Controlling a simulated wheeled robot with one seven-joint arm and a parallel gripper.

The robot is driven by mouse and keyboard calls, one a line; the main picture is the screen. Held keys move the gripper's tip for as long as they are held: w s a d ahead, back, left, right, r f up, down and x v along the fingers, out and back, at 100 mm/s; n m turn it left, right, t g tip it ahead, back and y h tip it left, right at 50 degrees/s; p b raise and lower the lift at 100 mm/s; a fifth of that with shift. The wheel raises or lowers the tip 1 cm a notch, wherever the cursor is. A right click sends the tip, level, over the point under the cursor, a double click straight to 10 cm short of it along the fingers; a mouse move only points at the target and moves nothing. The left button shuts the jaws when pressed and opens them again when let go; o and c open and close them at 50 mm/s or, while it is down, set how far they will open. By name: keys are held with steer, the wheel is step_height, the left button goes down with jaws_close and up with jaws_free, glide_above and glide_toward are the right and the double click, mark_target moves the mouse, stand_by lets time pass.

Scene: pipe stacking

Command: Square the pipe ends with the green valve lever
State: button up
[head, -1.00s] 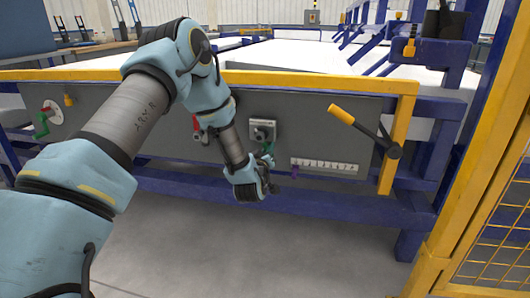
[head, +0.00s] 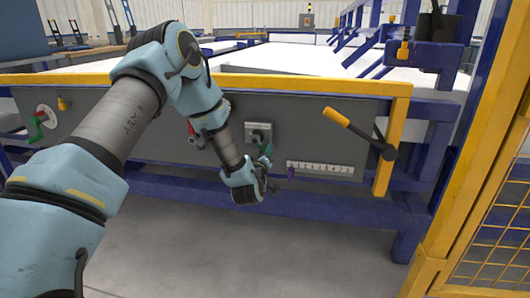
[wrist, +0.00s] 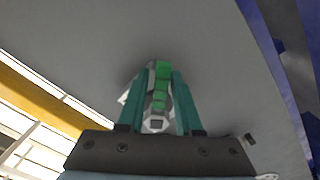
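The green valve lever (wrist: 161,85) shows in the wrist view between the two teal fingers of my gripper (wrist: 161,95), with a pale metal hub at its near end. The fingers stand on either side of it. I cannot tell whether they press on it. In the head view my gripper (head: 266,163) is just below the grey valve plate (head: 259,133) on the grey panel, and the lever is hard to tell from the fingers. The pipe ends are not clearly visible.
A white scale strip (head: 320,168) with a purple marker (head: 291,173) lies right of my gripper. A yellow-handled lever (head: 350,126) juts out farther right. A red fitting (head: 192,128) and a wheel with a green handle (head: 42,122) are to the left. A yellow mesh fence (head: 485,220) borders the right.

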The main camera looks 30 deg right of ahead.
steer(key=shift+o, duration=0.9)
steer(key=p+v, duration=0.1)
steer(key=v, duration=0.9)
steer(key=shift+s+a, duration=0.3)
steer(key=shift+c, duration=0.3)
